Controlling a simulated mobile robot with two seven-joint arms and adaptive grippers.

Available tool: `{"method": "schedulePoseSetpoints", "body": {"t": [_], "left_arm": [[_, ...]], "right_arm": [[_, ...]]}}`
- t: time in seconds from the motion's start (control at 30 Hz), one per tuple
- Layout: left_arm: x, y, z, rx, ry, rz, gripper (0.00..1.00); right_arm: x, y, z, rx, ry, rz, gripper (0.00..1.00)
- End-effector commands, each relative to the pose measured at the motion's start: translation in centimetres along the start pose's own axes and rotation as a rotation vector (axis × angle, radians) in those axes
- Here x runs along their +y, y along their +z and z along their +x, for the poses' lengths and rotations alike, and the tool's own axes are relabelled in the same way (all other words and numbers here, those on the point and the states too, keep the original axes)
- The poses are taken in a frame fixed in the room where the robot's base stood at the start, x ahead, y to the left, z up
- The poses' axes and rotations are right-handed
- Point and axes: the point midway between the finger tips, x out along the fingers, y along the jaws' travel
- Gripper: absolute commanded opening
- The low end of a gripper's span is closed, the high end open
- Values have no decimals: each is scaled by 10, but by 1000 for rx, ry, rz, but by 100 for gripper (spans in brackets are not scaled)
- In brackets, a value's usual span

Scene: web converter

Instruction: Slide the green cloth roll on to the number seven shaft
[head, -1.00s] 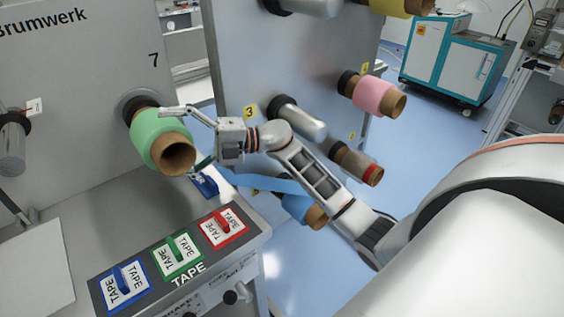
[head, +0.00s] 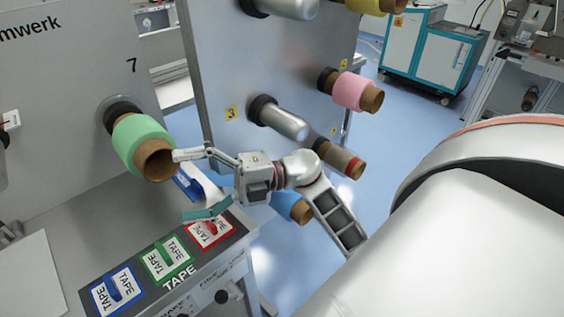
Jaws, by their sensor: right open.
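The green cloth roll (head: 142,139) with its brown cardboard core sits on the shaft under the number 7 (head: 131,66) on the left panel. The shaft's black collar (head: 122,115) shows behind the roll, and the rest of the shaft is hidden inside it. My right gripper (head: 192,184) is open and empty, to the right of and below the roll. Its upper finger is close to the front end of the core; I cannot tell whether it touches. Its lower finger is over the tape table. My left gripper is not in view.
The table (head: 105,230) below carries blue, green and red tape labels. The middle panel (head: 225,75) holds a bare number 3 shaft (head: 285,121), a pink roll (head: 352,92), a red-banded brown roll (head: 340,158) and a blue roll (head: 288,206).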

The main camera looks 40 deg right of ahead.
Motion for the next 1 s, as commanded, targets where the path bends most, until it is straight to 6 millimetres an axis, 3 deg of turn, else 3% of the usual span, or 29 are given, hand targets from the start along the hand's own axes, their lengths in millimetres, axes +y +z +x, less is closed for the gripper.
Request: {"method": "schedulePoseSetpoints", "body": {"t": [0.23, 0.57, 1.0], "left_arm": [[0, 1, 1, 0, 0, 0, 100], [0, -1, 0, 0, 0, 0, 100], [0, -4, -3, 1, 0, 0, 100]], "right_arm": [[1, -37, -15, -2, 3, -1, 98], [-20, -28, -49, -39, -91, -40, 98], [-48, -18, -115, -89, -303, -123, 98]]}}
